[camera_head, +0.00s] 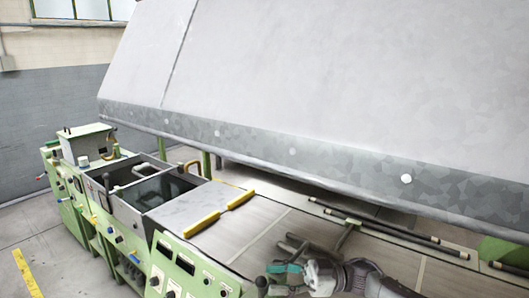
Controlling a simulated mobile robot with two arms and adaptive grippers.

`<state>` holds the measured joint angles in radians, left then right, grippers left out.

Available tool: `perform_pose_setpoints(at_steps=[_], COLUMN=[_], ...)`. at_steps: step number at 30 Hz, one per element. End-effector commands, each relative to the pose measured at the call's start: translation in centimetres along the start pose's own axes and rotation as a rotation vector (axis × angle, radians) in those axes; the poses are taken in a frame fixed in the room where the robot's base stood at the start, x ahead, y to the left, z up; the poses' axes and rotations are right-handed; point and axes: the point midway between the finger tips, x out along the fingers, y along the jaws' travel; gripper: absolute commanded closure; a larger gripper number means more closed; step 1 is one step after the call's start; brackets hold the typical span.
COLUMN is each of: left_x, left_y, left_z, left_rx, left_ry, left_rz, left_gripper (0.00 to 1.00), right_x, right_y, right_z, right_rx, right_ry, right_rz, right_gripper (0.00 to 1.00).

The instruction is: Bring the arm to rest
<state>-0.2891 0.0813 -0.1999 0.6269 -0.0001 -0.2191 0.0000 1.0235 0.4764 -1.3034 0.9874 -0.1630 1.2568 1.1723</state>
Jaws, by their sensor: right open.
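My right gripper (276,266) shows at the bottom of the head view, with its dark fingers spread and nothing seen between them. My right arm (375,281) comes in from the bottom right, its dark links bent. The gripper is over or near the flat grey panel top of the green machine (198,255); I cannot tell its height above it. My left gripper is not in view.
A large grey sheet-metal hood (270,137) overhangs the machine from above. Open bins (150,187) sit at left. Floor with a yellow stripe (25,271) is clear at far left.

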Motion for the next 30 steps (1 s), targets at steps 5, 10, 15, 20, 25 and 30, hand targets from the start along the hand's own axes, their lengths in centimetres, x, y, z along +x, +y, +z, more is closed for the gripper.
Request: perform_pose_setpoints(at_steps=[5, 10, 15, 20, 25, 30], left_x=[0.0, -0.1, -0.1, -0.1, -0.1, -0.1], left_y=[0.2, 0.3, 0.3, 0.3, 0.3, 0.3], left_z=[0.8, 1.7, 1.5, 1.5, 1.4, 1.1], left_rx=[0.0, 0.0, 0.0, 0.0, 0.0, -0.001], left_ry=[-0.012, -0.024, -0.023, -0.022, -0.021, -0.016], left_rz=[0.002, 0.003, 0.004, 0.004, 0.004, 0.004], left_gripper=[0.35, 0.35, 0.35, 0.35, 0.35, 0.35], right_x=[4.3, 7.8, 7.3, 3.3, -3.8, -9.7], right_y=[-0.3, -0.4, -0.9, -3.0, -9.6, -17.8], right_z=[2.2, 4.1, 6.2, 8.8, 12.6, 14.9], right_rx=[-0.022, -0.025, 0.039, 0.155, 0.361, 0.558], right_ry=[0.071, 0.11, 0.036, -0.13, -0.434, -0.73], right_rz=[0.165, 0.44, 0.808, 1.083, 1.324, 1.417], right_gripper=[0.5, 0.5, 0.5, 0.5, 0.5, 0.5])
